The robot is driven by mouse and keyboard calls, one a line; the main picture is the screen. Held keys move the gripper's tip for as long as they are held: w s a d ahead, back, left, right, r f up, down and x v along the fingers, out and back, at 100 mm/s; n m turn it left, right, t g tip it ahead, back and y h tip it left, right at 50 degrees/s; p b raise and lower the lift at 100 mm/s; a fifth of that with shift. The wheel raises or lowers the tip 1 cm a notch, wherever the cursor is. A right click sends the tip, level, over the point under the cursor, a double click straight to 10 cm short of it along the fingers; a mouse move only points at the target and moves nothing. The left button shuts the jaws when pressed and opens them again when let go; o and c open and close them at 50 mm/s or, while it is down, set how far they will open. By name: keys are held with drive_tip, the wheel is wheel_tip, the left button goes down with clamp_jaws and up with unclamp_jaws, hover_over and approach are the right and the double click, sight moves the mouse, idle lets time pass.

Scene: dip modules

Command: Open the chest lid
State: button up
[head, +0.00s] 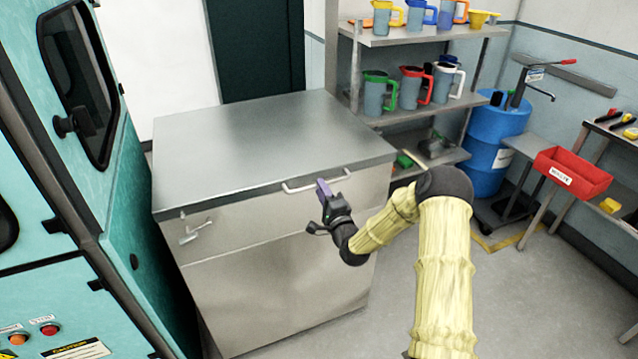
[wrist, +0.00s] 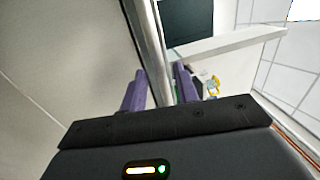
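The chest (head: 290,265) is a large steel box with its flat grey lid (head: 265,125) down. A pale bar handle (head: 300,187) runs along the lid's front edge. The exact contact at the fingertips is partly hidden.
A teal machine (head: 60,180) stands close at the left. A metal shelf (head: 400,38) with jugs stands behind the chest at the right. A blue drum (head: 490,135) and a red bin (head: 573,172) are farther right. Open floor (head: 540,290) lies at the front right.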

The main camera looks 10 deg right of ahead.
drive_tip(key=shift+x, duration=1.4)
clamp_jaws()
drive_tip(key=shift+r, duration=0.1)
